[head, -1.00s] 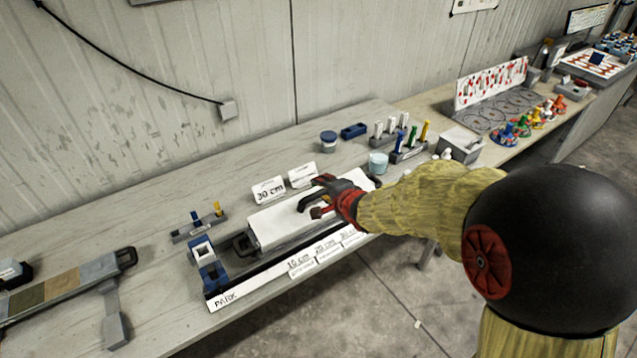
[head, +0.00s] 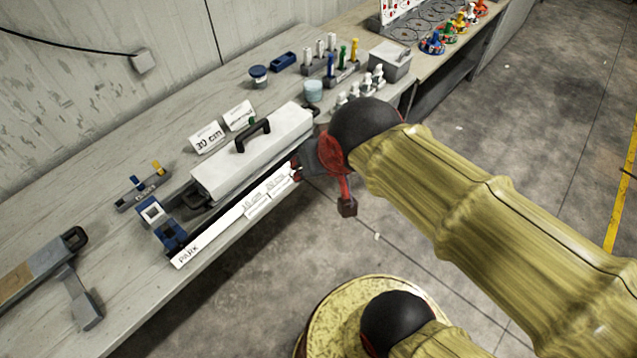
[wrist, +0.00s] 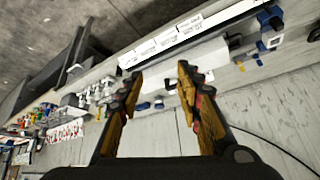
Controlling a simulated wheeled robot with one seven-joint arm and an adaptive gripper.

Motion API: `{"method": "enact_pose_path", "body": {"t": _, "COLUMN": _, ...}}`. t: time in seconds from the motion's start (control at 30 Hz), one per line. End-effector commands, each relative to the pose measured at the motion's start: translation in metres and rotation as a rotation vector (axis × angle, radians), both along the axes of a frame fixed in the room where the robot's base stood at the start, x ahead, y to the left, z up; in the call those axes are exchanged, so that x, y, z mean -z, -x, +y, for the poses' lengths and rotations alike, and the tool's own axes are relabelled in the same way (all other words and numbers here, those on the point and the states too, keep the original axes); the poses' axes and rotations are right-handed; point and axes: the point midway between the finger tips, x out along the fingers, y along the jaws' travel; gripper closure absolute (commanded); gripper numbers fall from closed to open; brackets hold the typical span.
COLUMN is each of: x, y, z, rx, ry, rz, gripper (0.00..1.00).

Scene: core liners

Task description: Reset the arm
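My gripper shows in the wrist view (wrist: 160,76) with its two fingers spread well apart and nothing between them. In the head view my wrist and gripper (head: 302,165) are beside the front right end of a long white box on the bench. The fingers are mostly hidden there by my arm. The white box (head: 270,150) has a dark handle (head: 253,136) on top with a small green spot beside it. The gripper is clear of this handle.
A bench (head: 110,225) runs along the wall. A "PARK" label strip (head: 205,245) lies along its front. A "30 cm" card (head: 208,138), a blue-and-white block (head: 160,223), colored pegs (head: 343,62) and a grey bin (head: 390,60) stand around the box. Open floor (head: 530,130) lies to the right.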

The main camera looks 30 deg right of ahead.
Motion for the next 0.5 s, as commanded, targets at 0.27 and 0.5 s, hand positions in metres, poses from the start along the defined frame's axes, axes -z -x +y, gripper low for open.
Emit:
{"method": "enact_pose_path", "body": {"t": 0.27, "x": -0.002, "y": 0.048, "z": 0.016, "rx": -0.191, "ry": 0.052, "rz": 0.075, "gripper": 0.65}}
{"method": "enact_pose_path", "body": {"t": 0.5, "x": -0.002, "y": 0.048, "z": 0.016, "rx": -0.193, "ry": 0.053, "rz": 0.076, "gripper": 0.65}}
